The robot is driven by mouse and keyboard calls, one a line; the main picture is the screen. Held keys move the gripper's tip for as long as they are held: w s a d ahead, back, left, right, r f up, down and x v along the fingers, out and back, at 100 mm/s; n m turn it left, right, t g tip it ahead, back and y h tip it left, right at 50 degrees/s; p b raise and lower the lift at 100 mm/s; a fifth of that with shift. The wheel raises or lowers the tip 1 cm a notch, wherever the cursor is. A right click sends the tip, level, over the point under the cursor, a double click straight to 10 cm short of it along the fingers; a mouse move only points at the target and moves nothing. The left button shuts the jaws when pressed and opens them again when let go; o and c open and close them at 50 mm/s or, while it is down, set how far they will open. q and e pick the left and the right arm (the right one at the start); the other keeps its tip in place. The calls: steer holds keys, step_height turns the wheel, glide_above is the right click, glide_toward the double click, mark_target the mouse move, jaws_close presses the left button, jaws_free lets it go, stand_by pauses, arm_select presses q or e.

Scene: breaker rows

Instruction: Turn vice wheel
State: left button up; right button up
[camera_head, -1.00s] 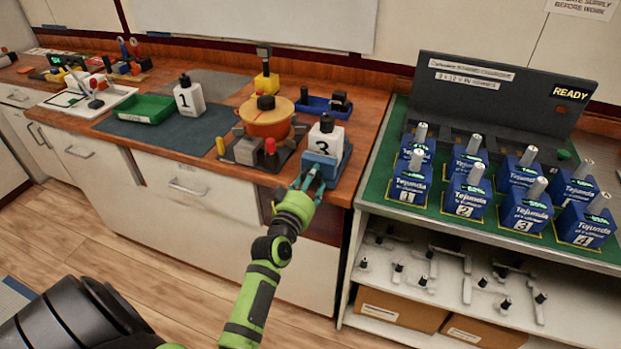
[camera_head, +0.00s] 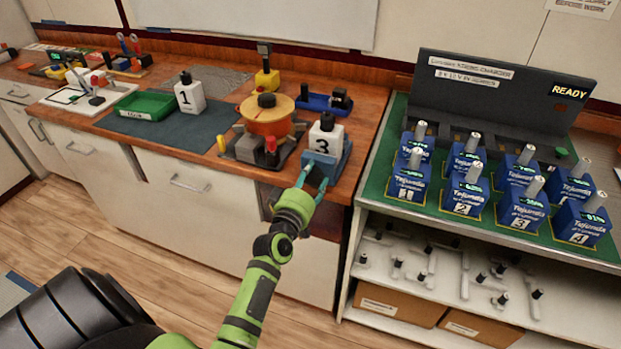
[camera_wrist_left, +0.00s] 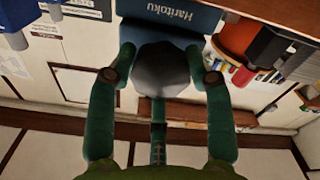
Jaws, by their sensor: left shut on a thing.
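The blue vice (camera_head: 338,165) sits at the front edge of the wooden bench, with a white block marked 3 (camera_head: 326,139) in it. In the left wrist view the vice body (camera_wrist_left: 175,17) reads "Haritoku". Its dark grey, many-sided wheel (camera_wrist_left: 163,76) faces the wrist camera. My left gripper (camera_head: 315,174) is at the vice's front, and its two teal fingers lie on either side of the wheel, shut on it. My right gripper is out of view.
An orange round device (camera_head: 267,116) stands just left of the vice. A white block marked 1 (camera_head: 189,95) and a green tray (camera_head: 147,106) are further left. To the right, a green-topped charger shelf (camera_head: 375,190) holds several blue battery packs. The floor in front is clear.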

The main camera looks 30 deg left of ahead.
arm_select(q)
steer(key=shift+s+d+f, duration=0.1)
steer(key=shift+d+f, duration=0.1)
steer(key=shift+f, duration=0.3)
steer(key=o, duration=1.1)
steer(key=shift+o, duration=0.2)
steer(key=shift+r, duration=0.15)
steer(key=shift+r, duration=0.1)
steer(key=v, duration=1.1)
steer(key=shift+s, duration=0.4)
